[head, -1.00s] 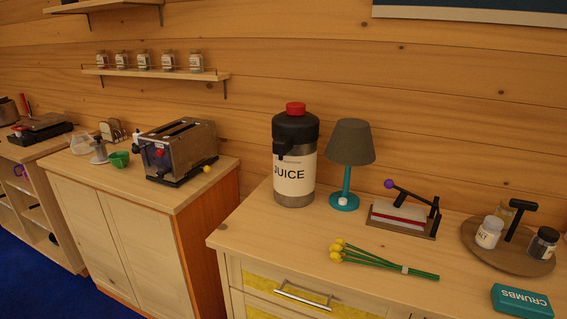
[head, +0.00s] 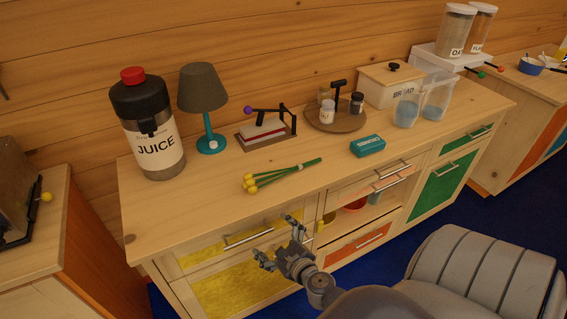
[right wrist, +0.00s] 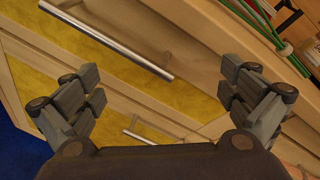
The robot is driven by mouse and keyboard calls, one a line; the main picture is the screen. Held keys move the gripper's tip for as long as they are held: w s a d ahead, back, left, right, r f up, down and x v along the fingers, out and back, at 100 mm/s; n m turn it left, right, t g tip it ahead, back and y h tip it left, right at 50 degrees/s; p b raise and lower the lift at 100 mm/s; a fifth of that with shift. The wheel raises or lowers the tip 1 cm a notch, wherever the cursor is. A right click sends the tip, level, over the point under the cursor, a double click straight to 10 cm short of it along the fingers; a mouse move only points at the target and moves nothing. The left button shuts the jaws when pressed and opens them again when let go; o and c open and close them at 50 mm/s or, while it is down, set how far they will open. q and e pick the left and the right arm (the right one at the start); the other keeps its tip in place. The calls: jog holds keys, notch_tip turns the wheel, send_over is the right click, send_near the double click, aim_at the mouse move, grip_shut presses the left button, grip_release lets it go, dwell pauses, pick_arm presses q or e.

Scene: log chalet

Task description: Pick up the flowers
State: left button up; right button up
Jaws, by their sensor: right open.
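The flowers (head: 283,175) are a bunch of green stems with yellow round heads, lying flat on the light wood counter (head: 225,205). The heads point left, near the front edge, and a pale band goes round the stems. My right gripper (head: 277,238) is open and empty, in front of the drawer fronts and lower in the picture than the flowers. In the right wrist view, its spread fingers (right wrist: 162,88) face the yellow drawer front, and part of the green stems (right wrist: 268,25) shows at the top right. My left gripper is not in view.
A juice dispenser (head: 150,130), a teal lamp (head: 203,100) and a lever press (head: 265,130) stand behind the flowers. A teal crumbs box (head: 367,146) lies to the right. A drawer handle (head: 248,236) sticks out near my right gripper. The counter around the flowers is clear.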

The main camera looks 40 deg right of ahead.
aim_at(263, 185)
jog(key=w+d+r+m+t+h+p, duration=0.1)
jog(key=w+d+r+m, duration=0.15)
jog(key=r+m, duration=0.7)
jog(key=shift+n, duration=0.85)
jog(key=w, duration=0.1)
jog(key=w+d+r, duration=0.1)
jog(key=w+p, duration=0.1)
jog(key=w, duration=0.1)
jog(key=shift+d+r, duration=0.3)
jog(key=shift+r, duration=0.05)
jog(key=shift+w+d+f, duration=0.1)
jog(key=shift+w, duration=0.25)
jog(key=x, duration=0.5)
jog(key=shift+f, duration=0.2)
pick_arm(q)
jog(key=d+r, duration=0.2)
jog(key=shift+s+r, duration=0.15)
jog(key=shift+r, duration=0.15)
pick_arm(e)
jog(key=shift+s+r, duration=0.1)
jog(key=c, duration=0.3)
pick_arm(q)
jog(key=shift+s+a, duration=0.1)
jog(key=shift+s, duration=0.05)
pick_arm(e)
jog(key=c, duration=0.9)
